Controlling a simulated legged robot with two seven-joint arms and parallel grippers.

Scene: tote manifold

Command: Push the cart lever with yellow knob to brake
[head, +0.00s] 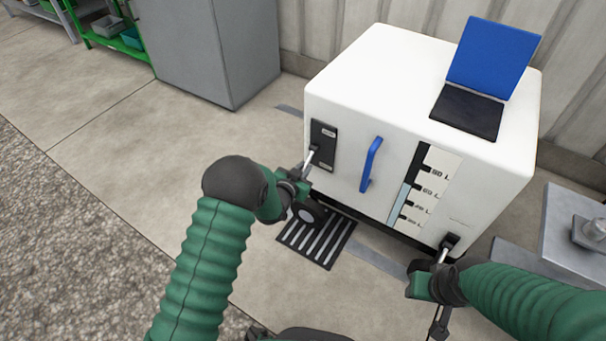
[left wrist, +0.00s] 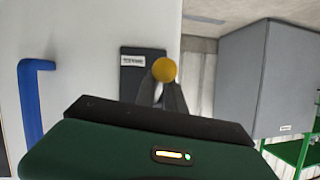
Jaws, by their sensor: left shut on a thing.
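The white cart (head: 345,75) stands ahead, with a dark lever plate (head: 323,144) at the upper left of its front. A pale lever rod (head: 309,158) sticks out of this plate. My left gripper (head: 304,172) is at the rod's outer end and hides the knob in the head view. In the left wrist view the yellow knob (left wrist: 165,70) shows between the fingertips of my left gripper (left wrist: 161,92), which is shut on it. The labelled plate (left wrist: 143,72) is behind it. My right gripper (head: 436,266) is at a dark fitting (head: 449,243) low on the cart's right; its jaws are unclear.
A blue handle (head: 371,165) and a level scale (head: 424,188) are on the cart front. An open blue-lidded panel (head: 494,52) sits on top. A floor grate (head: 318,239) lies below. A grey cabinet (head: 205,45) stands back left, and a grey step (head: 570,228) at right.

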